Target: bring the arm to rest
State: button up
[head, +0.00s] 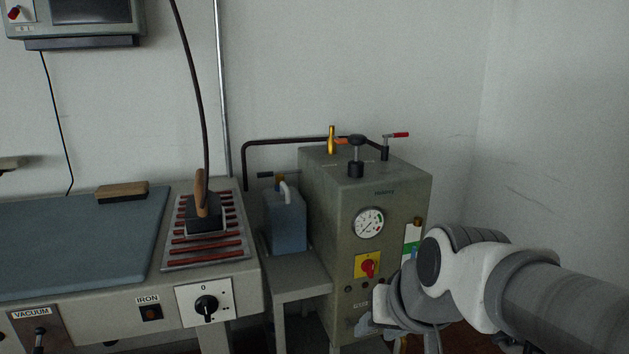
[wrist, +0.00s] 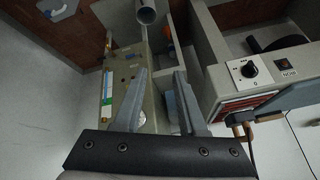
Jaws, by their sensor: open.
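My arm (head: 455,280) reaches in from the lower right of the head view, bent, in front of the steam boiler (head: 400,195). My gripper (wrist: 160,80) shows in the wrist view with its two grey fingers apart and nothing between them. In the head view I cannot make out the fingers. The wrist view looks down past the fingers at the boiler side on the left and the ironing table on the right, with the picture turned about. I see no contact between the fingers and anything.
The ironing table (head: 245,275) carries an iron (head: 205,218) on a red-barred rest and a wooden block (head: 122,191). A blue jug (head: 286,222) stands on a small stand (head: 302,275) between table and boiler. The pressure gauge (head: 369,222) faces forward. Bare wall lies behind.

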jog(key=s+d+h, duration=0.2)
jog(key=s+d, duration=0.3)
jog(key=s, duration=0.4)
notch_tip(320, 180, up, 25)
jog(key=p, duration=2.5)
jog(key=shift+w+n+g, duration=0.15)
jog(key=shift+n+g, duration=0.15)
jog(key=shift+o, duration=0.5)
jog(key=shift+w, duration=0.1)
